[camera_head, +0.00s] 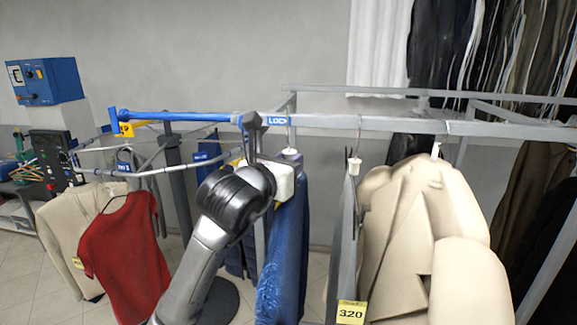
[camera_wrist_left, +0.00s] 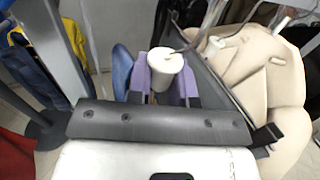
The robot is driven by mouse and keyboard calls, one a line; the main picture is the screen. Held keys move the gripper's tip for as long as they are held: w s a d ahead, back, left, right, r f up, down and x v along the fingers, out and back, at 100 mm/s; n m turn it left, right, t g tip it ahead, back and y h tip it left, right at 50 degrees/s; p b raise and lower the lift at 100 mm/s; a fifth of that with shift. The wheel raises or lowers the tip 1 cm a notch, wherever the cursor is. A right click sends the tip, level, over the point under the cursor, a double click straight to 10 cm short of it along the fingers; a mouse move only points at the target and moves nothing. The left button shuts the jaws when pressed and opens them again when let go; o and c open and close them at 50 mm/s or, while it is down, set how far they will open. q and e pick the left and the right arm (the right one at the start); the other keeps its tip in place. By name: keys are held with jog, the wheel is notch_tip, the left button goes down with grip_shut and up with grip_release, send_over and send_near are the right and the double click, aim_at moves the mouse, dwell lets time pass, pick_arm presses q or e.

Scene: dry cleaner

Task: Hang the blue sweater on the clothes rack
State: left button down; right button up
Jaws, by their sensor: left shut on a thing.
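The blue sweater (camera_head: 284,250) hangs upright below my left gripper (camera_head: 291,156), under the grey rail of the clothes rack (camera_head: 365,124). My left gripper is shut on the white neck of the sweater's hanger (camera_wrist_left: 165,68), which stands between the purple fingertips in the left wrist view. The hanger's thin hook rises towards the rail; I cannot tell whether it rests on it. A strip of blue sweater (camera_wrist_left: 122,66) shows beside the fingers. My arm and wrist hide part of the sweater in the head view. My right gripper is not in view.
A beige coat (camera_head: 410,230) and a dark garment with a yellow 320 tag (camera_head: 350,312) hang right of the sweater. A red shirt (camera_head: 125,255) hangs on the lower curved rail at left. A blue bar (camera_head: 180,117) extends the rack leftward.

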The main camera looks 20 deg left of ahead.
pick_arm(q)
jog(key=shift+w, duration=0.2)
dwell(0.3)
jog(key=shift+w+a, duration=0.1)
jog(key=shift+w, duration=0.05)
jog(key=shift+w+a+r, duration=0.1)
jog(key=shift+w+a, duration=0.05)
jog(key=shift+w, duration=0.6)
jog(key=shift+w+a, duration=0.15)
jog(key=shift+w, duration=0.6)
jog(key=shift+w+a, duration=0.25)
jog(key=shift+w, duration=0.9)
jog(key=shift+f, duration=0.2)
jog(key=shift+f+b, duration=0.25)
jog(key=shift+b, duration=0.05)
jog(key=shift+f+b, duration=1.2)
jog(key=shift+b, duration=0.05)
